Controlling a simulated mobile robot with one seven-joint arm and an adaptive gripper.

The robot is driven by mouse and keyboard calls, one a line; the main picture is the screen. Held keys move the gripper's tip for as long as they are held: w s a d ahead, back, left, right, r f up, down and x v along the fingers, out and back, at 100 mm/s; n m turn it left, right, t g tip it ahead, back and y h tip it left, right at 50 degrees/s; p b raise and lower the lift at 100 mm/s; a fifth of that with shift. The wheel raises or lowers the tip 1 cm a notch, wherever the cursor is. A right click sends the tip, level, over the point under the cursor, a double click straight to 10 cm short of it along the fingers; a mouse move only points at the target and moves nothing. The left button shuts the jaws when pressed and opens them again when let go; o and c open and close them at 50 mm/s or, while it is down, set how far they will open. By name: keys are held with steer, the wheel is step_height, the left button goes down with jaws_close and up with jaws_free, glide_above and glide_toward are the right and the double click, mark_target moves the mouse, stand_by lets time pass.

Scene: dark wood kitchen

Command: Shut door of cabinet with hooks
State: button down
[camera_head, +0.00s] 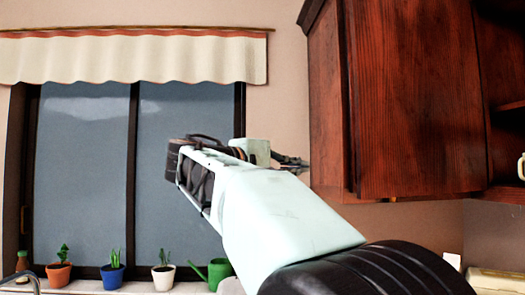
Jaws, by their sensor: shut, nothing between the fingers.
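A dark red-brown wooden wall cabinet (328,110) hangs at the upper right. A broad wooden panel, which looks like its door (412,95), faces me. I cannot tell from this view how far the door stands open. No hooks show. My gripper (298,163) is shut and empty, pointing right, by the left side of the cabinet near its lower part. Its tips look close to the wood, but I cannot tell whether they touch. My pale arm and dark forearm cover the middle and lower right.
Open shelves (508,105) show right of the panel, with a pale cup (521,167) at the edge. A window (185,110) fills the left. Potted plants (112,275) and a green watering can (212,272) stand on the sill. Wall space below the cabinet is clear.

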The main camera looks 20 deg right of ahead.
steer(key=s+d+r+m+g+h+p, duration=0.1)
steer(key=s+d+p, duration=0.2)
steer(key=d, duration=0.8)
steer(key=shift+r+g, duration=0.3)
steer(key=shift+r, duration=0.1)
steer(key=shift+s, duration=0.3)
